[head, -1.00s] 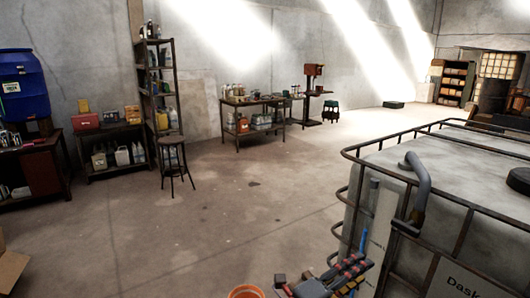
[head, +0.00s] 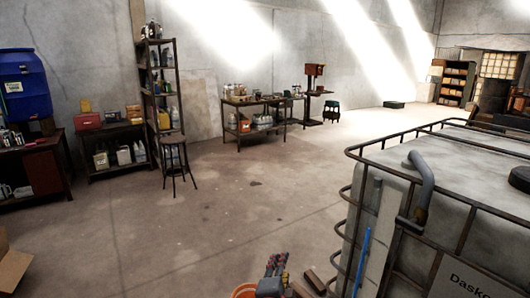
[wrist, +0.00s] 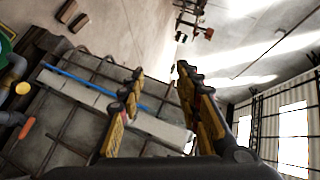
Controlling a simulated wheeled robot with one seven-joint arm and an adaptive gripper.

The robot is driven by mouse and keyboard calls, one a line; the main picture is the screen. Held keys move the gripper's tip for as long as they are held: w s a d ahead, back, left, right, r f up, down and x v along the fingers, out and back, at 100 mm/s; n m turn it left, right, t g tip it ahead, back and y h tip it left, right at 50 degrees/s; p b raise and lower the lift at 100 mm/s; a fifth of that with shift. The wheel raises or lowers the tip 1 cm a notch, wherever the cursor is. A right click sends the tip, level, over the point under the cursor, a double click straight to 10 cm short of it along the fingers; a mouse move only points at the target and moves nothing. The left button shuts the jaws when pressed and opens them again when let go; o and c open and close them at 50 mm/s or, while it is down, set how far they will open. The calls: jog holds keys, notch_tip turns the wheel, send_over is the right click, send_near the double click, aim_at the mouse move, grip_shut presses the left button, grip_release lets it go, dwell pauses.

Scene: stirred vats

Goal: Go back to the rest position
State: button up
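My gripper (wrist: 160,75) is open in the wrist view, its two yellow-and-dark fingers apart with nothing between them. In the head view my gripper (head: 277,262) shows small at the bottom edge, left of the big caged tank and in front of an orange bucket. Its finger state is hard to read there. The task names no other object.
A caged grey tank (head: 455,185) with a curved pipe fills the right side. A blue pole (head: 361,262) stands against its near left side. An orange bucket (head: 244,291) and wooden blocks (head: 314,281) are at the bottom. A stool (head: 177,165) stands left; the middle floor is clear.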

jog(key=s+a+f+n+g+y+p, duration=0.15)
jog(key=s+a+n+g+y, duration=0.35)
jog(key=s+a+n+y, duration=0.6)
jog(key=s+d+r+n+g+h+p, duration=0.25)
jog(key=s+d+n+g+h, duration=0.45)
jog(key=s+d, duration=0.8)
jog(key=s+d+r+m+t+h+p, duration=0.1)
jog(key=d+r+t+p, duration=0.2)
jog(key=d+r, duration=0.4)
jog(key=d, duration=0.3)
jog(key=shift+d, duration=0.25)
